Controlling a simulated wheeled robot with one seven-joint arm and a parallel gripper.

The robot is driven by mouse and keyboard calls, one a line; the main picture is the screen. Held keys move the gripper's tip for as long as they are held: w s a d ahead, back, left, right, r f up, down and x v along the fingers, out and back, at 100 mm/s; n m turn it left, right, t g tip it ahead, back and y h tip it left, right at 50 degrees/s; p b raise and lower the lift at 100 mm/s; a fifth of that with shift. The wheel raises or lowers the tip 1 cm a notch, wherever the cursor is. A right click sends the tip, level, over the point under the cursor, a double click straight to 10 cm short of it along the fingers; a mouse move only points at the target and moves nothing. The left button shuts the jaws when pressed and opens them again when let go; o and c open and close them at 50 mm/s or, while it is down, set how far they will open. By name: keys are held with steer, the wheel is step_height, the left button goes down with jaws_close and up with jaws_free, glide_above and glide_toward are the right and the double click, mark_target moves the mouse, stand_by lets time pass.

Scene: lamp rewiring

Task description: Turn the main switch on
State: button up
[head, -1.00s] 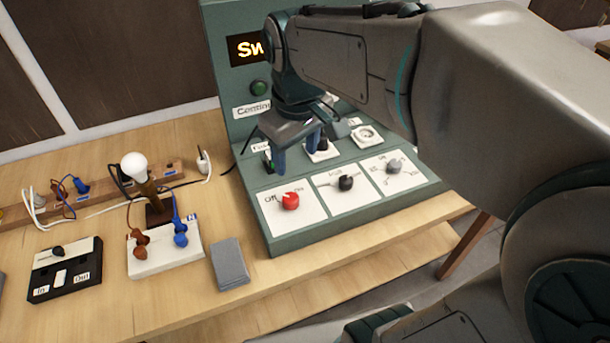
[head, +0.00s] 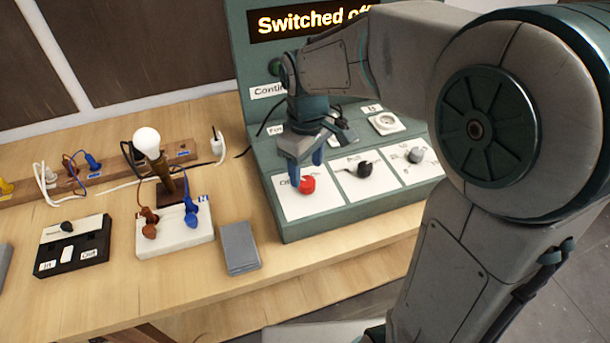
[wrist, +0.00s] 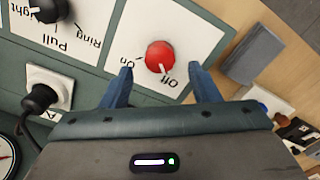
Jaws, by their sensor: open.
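The main switch is a red knob (head: 307,184) on a white plate at the front left of the green console; the wrist view shows it too (wrist: 160,57), with its white mark toward "Off" and "On" lettered beside it. The console display (head: 312,20) reads "Switched off", its end partly hidden by my arm. My gripper (head: 306,171) is just above and behind the red knob. In the wrist view my gripper's blue fingers (wrist: 161,76) are spread, one on each side below the knob, and hold nothing.
Two other knobs, a black one (head: 365,170) and a grey one (head: 416,155), sit to the right on the console. A socket (head: 386,123) lies behind them. A lamp with a white bulb (head: 147,141), a grey block (head: 239,248) and a black box (head: 72,246) stand on the table left.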

mark_target(306, 181)
steer(key=shift+f, duration=1.8)
steer(key=c, duration=1)
steer(key=shift+o, duration=0.2)
